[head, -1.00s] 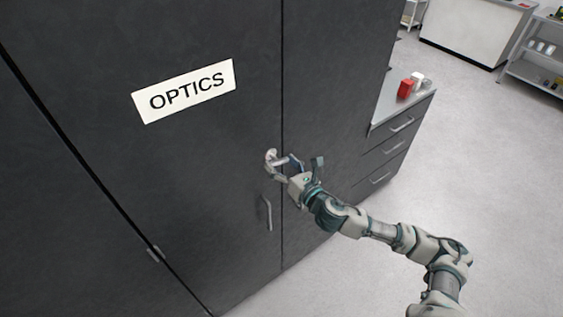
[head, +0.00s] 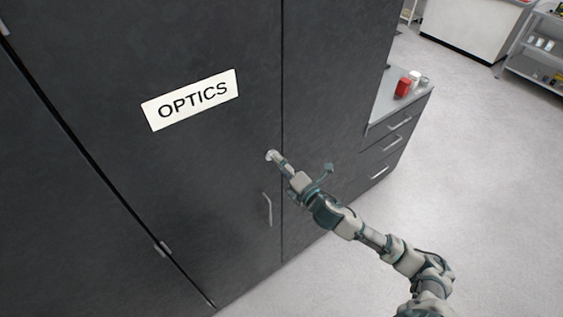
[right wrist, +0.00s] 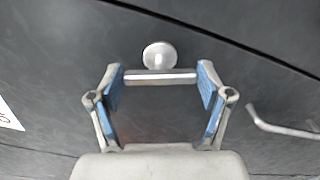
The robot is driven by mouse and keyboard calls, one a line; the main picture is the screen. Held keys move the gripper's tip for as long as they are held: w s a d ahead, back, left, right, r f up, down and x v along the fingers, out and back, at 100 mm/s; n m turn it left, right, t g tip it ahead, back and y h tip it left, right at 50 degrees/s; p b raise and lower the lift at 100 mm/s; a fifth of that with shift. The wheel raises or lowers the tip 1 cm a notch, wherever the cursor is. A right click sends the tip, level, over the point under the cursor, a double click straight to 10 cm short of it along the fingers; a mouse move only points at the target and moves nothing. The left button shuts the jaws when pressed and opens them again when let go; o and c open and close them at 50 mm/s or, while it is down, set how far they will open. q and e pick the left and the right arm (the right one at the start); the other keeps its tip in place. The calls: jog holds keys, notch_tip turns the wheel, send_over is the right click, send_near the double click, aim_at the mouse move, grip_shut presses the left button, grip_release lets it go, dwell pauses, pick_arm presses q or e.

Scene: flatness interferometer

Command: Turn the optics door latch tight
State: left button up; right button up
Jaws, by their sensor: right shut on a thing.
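The optics door (head: 200,165) is a dark grey cabinet door with a white OPTICS label (head: 190,99). Its latch (head: 271,155) is a small metal knob with a bar, near the door's right edge above the handle. In the right wrist view the latch bar (right wrist: 160,77) lies across between my fingertips, with the round knob (right wrist: 159,54) just beyond it. My right gripper (head: 279,161) is at the latch; in the right wrist view its blue-padded fingers (right wrist: 160,80) are shut on the ends of the bar. My left gripper is not in view.
A bent metal door handle (head: 267,209) is below the latch; it also shows at right in the right wrist view (right wrist: 283,124). A drawer unit (head: 392,142) with a red container (head: 403,88) on top stands to the right. Open floor lies at right.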

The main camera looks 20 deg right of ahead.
jog(key=shift+w+d+m+p, duration=0.15)
jog(key=shift+m+p, duration=0.45)
jog(key=shift+m, duration=1.1)
jog(key=o, duration=1)
jog(key=shift+o, duration=0.5)
jog(key=shift+f, duration=0.15)
jog(key=v, duration=1.2)
